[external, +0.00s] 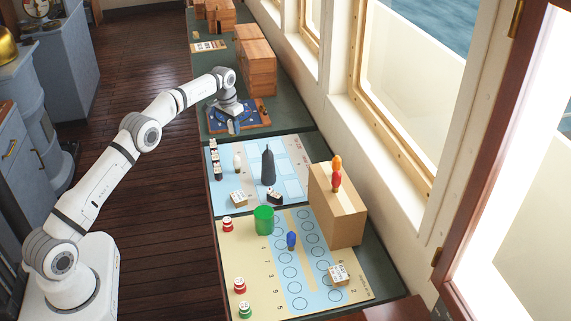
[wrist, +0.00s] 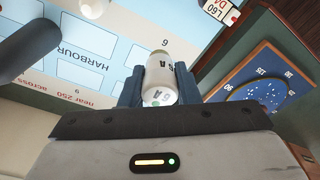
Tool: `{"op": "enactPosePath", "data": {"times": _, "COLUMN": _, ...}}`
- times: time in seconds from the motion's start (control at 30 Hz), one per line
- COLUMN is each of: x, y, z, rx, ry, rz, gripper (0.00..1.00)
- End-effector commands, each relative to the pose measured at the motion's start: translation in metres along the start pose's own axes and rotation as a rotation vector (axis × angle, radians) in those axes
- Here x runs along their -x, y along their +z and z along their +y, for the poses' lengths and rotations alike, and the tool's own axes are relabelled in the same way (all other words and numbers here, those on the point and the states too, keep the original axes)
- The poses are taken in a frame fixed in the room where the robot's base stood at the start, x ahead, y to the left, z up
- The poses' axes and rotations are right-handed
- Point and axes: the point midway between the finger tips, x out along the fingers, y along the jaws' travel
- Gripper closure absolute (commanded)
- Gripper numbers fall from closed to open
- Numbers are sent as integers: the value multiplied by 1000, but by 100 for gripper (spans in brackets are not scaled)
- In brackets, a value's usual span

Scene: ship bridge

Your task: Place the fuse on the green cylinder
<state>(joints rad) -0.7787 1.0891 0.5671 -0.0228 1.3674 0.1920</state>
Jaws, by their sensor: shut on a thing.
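The fuse (wrist: 160,78) is a white cylinder with dark lettering. In the wrist view it sits between the two blue-grey fingers of my gripper (wrist: 160,88), which is shut on it. In the external view my gripper (external: 233,126) points down over the near part of the blue board; its grip is too small to make out there. A small whitish upright thing (external: 237,162) shows just in front of it, and I cannot tell whether this is the fuse. The green cylinder (external: 264,220) stands upright on the nearest sheet, well in front of my gripper. It is not visible in the wrist view.
A dark bottle-like thing (external: 268,165) stands on the blue-and-white sheet, between gripper and green cylinder, to the right. A wooden block (external: 345,215) bears a red-orange piece (external: 336,175). A blue piece (external: 291,240) stands right of the green cylinder. The blue board (wrist: 262,90) is right in the wrist view.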

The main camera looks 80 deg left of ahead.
Motion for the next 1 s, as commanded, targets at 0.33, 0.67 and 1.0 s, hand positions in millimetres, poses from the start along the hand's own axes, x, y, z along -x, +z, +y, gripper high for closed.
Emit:
{"op": "enactPosePath", "data": {"times": 0.33, "x": 43, "y": 14, "z": 132, "rx": 3, "ry": 0, "rz": 4, "gripper": 94}}
{"op": "enactPosePath", "data": {"times": 0.67, "x": 83, "y": 79, "z": 263, "rx": -2, "ry": 1, "rz": 2, "gripper": 94}}
{"op": "enactPosePath", "data": {"times": 1.0, "x": 96, "y": 166, "z": 341, "rx": -28, "ry": 5, "rz": 2, "gripper": 94}}
